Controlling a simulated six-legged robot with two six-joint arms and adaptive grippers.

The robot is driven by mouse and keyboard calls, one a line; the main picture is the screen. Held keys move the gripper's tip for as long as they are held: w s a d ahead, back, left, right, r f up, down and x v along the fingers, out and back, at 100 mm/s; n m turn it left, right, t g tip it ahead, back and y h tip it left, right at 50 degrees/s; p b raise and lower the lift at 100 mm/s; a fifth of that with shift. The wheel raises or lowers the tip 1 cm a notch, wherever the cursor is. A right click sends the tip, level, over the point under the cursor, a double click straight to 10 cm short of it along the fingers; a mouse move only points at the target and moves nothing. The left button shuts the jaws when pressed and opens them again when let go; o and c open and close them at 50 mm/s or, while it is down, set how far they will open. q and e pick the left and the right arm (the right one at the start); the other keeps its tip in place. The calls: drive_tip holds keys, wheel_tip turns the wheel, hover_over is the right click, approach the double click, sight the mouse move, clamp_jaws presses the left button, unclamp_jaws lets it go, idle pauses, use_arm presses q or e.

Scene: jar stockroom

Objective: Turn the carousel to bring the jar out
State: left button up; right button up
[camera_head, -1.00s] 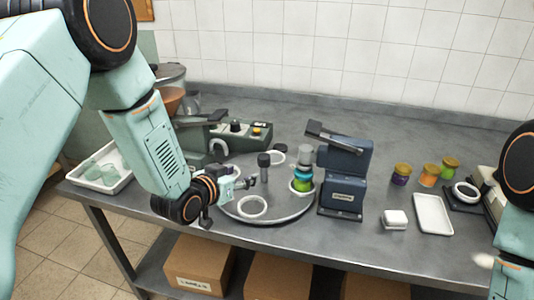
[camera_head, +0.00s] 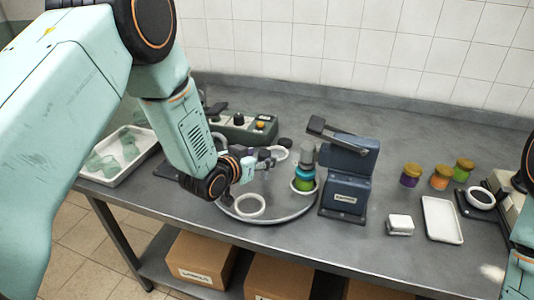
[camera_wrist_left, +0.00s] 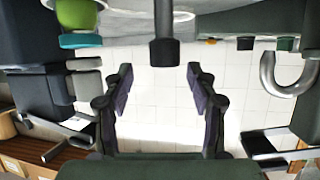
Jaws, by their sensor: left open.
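The carousel (camera_head: 285,216) is a round grey disc with white ring seats, low in front of me on the bench. A green jar (camera_head: 303,185) with a blue-teal lid stands in its right-hand seat, a grey cylinder just above it. The jar also shows at the upper left of the left wrist view (camera_wrist_left: 78,14). My left gripper (camera_head: 266,160) is open over the carousel's middle. In the left wrist view a dark-ended post (camera_wrist_left: 164,50) appears between and beyond its open fingers (camera_wrist_left: 160,75), without visible contact. My right gripper is out of view.
A dark blue lever device (camera_head: 347,185) stands close right of the carousel. A green control box (camera_head: 240,130) is behind it. Several coloured jars (camera_head: 440,178), a white box (camera_head: 400,225) and a white tray (camera_head: 442,220) are to the right. A tray of glasses (camera_head: 118,178) is left.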

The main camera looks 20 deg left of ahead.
sight(261, 156)
use_arm(q)
drive_tip(key=x, duration=0.3)
drive_tip(key=a+x, duration=0.1)
drive_tip(key=shift+w+f, duration=0.25)
drive_tip(key=shift+f, duration=0.2)
drive_tip(key=shift+s+d+r, duration=0.3)
drive_tip(key=shift+d+r, duration=0.1)
drive_tip(key=shift+d, duration=0.05)
drive_tip(key=shift+w+a+f, duration=0.3)
drive_tip(key=shift+w+f, duration=0.1)
drive_tip(key=shift+w, duration=0.05)
drive_tip(key=c, duration=0.4)
drive_tip(key=shift+s+d+r, duration=0.2)
drive_tip(key=shift+d, duration=0.05)
drive_tip(key=c, duration=0.4)
drive_tip(key=shift+a, duration=0.1)
clamp_jaws()
